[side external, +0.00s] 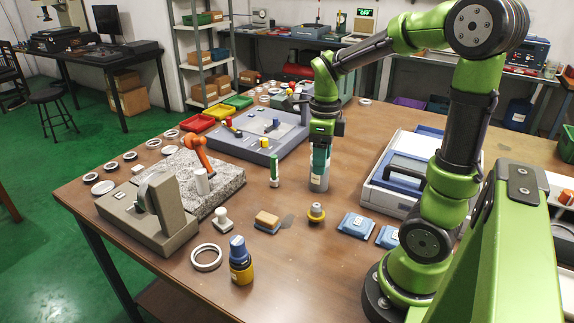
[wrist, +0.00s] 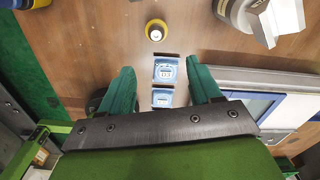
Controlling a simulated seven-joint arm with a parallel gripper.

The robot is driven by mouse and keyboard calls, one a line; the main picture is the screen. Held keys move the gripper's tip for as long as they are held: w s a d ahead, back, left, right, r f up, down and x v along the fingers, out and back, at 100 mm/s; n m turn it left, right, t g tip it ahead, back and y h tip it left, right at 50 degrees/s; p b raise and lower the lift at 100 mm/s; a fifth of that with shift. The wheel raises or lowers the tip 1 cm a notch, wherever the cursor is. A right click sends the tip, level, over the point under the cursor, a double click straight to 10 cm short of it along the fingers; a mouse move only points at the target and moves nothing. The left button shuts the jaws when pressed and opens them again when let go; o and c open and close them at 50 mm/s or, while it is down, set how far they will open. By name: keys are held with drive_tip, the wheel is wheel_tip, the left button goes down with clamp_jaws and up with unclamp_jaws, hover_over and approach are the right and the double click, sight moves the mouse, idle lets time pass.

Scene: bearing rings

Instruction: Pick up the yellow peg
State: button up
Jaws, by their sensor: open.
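From above, the wrist view shows a yellow round piece with a pale centre (wrist: 156,31), apparently the same one. My gripper (side external: 320,168) points down above the bench, behind the collared piece in the side view. In the wrist view its green fingers (wrist: 161,72) are apart with nothing held between them.
Blue packets (side external: 356,225) lie on the bench, also in the wrist view (wrist: 166,69). A green-white tube (side external: 274,170), a brown block (side external: 267,221), a blue-yellow bottle (side external: 240,262) and a white-grey case (side external: 388,200) stand around.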

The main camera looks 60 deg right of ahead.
sight(317, 205)
wheel_tip(317, 205, down, 11)
drive_tip(key=shift+f, duration=0.15)
drive_tip(key=shift+a+f, duration=0.2)
drive_tip(key=shift+f, duration=1.15)
drive_tip(key=shift+a+f, duration=0.15)
drive_tip(key=shift+f, duration=1.15)
drive_tip(key=shift+c, duration=0.4)
drive_tip(key=c, duration=1)
drive_tip(key=shift+c, duration=0.2)
drive_tip(key=shift+r, duration=0.1)
